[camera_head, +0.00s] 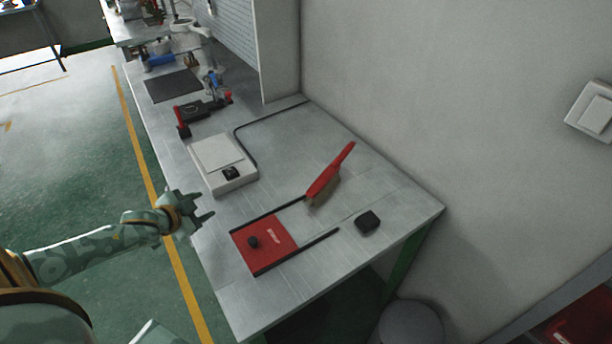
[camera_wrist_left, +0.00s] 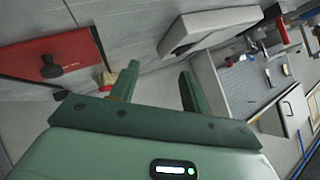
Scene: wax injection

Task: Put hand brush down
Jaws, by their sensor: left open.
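The hand brush (camera_head: 327,178) has a red handle and brown bristles. It lies on the grey workbench (camera_head: 300,140), past the far end of a red plate, with its handle pointing to the back right. My left gripper (camera_head: 204,209) is open and empty near the bench's left edge, well apart from the brush. In the left wrist view its two fingers (camera_wrist_left: 160,85) are spread with nothing between them. A small part of what may be the brush (camera_wrist_left: 106,79) shows beside the left finger. My right gripper is not in view.
A red plate with a black knob (camera_head: 266,246) sits between two black rails. A small black block (camera_head: 367,222) lies right of it. A white scale (camera_head: 222,162) stands behind my gripper. A wall borders the bench on the right.

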